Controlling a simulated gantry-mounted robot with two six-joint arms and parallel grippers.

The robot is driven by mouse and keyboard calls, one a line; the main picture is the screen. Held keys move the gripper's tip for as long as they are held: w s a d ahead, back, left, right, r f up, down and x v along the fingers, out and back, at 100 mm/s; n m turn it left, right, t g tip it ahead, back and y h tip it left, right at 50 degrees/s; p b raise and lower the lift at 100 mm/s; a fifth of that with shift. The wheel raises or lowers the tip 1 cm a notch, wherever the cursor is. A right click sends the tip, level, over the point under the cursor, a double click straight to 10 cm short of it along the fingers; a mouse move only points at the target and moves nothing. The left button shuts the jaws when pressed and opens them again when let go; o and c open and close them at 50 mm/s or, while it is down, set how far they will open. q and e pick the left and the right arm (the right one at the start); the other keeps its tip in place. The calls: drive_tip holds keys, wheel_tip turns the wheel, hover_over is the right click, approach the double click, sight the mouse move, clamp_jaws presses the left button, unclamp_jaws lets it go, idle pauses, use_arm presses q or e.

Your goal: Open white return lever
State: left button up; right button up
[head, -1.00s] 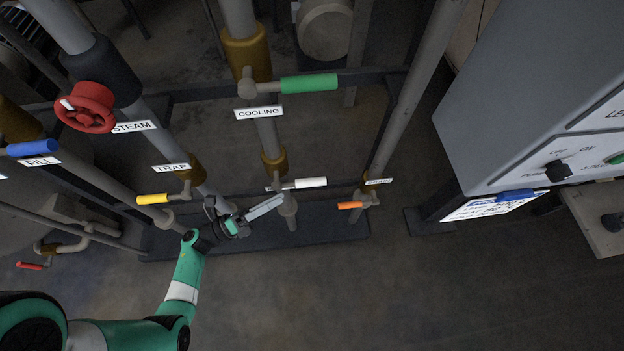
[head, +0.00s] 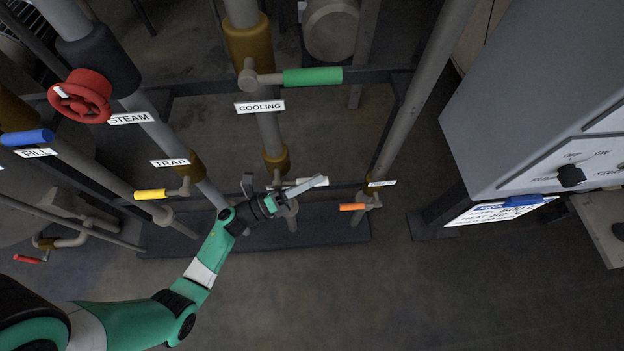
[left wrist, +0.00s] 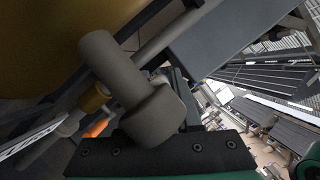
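The white return lever (head: 302,181) sits low on the middle pipe below the COOLING label, pointing right and partly covered by my left gripper. In the left wrist view a grey valve hub with a round stem (left wrist: 150,110) fills the middle, close above the dark gripper mount. My right gripper does not show.
An orange lever (head: 352,207) is just right of the white one, and a yellow lever (head: 150,194) is to the left. The green COOLING lever (head: 312,76) is above. A grey control cabinet (head: 530,90) stands at right. The floor in front is clear.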

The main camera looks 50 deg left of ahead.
use_arm(q)
clamp_jaws()
idle(1.1)
